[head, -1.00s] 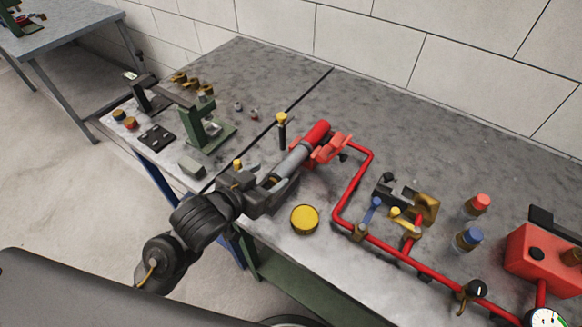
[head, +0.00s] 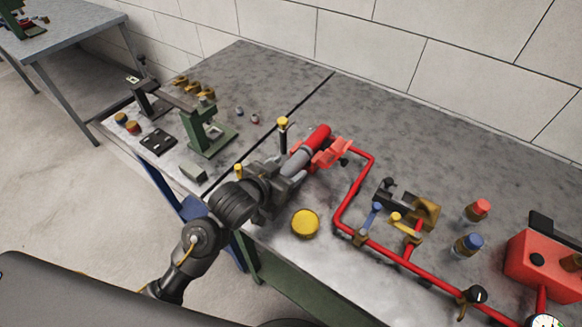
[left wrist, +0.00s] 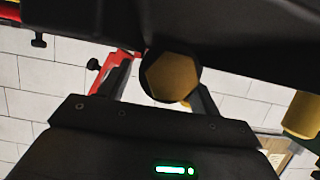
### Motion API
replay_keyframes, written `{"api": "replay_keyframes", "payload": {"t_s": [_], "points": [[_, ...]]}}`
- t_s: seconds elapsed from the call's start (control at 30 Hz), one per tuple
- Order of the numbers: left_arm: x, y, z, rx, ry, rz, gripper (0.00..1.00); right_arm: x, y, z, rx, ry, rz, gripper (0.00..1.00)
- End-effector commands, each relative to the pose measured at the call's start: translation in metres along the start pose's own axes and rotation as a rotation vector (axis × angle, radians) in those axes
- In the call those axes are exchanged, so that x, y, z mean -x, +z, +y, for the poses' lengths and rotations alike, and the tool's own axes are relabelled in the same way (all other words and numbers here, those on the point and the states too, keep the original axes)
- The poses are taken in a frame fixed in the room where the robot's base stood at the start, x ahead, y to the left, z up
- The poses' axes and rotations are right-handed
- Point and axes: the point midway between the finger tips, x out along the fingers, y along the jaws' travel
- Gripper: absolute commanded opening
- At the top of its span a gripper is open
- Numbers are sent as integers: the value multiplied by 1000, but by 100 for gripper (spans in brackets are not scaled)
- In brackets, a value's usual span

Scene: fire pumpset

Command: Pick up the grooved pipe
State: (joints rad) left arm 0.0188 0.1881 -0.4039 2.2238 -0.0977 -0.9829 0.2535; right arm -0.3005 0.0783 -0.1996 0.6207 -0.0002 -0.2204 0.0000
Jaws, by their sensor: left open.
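The grooved pipe, grey (head: 299,160) with a red upper end (head: 319,136), lies at a slant near the red clamp-like holder (head: 333,154) on the bench in the head view. My left gripper (head: 290,175) is open at the pipe's lower, near end, and the arm hides that end. I cannot tell whether the fingers touch the pipe. In the left wrist view, a dark-rimmed round end with a brownish face (left wrist: 172,78) shows just beyond the gripper body; I cannot tell if it is the pipe's end. My right gripper is not in view.
A yellow disc (head: 305,223) lies right of my left arm. A dark post with a yellow top (head: 283,136) stands beside the pipe. Red piping (head: 390,252) with valves runs to the right. A green press-like stand (head: 207,130) is at left. The bench's back is clear.

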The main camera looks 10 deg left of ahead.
Motion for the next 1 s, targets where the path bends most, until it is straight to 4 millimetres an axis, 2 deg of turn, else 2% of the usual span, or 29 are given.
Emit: {"api": "replay_keyframes", "payload": {"t_s": [0.07,0.53,0.87,1.0], "points": [[0,0,0,0,0,0,63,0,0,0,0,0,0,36],[0,0,0,0,0,0,2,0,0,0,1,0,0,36],[1,-3,0,1,0,4,0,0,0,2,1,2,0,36],[4,-10,0,-1,0,5,0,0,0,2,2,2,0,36]]}}
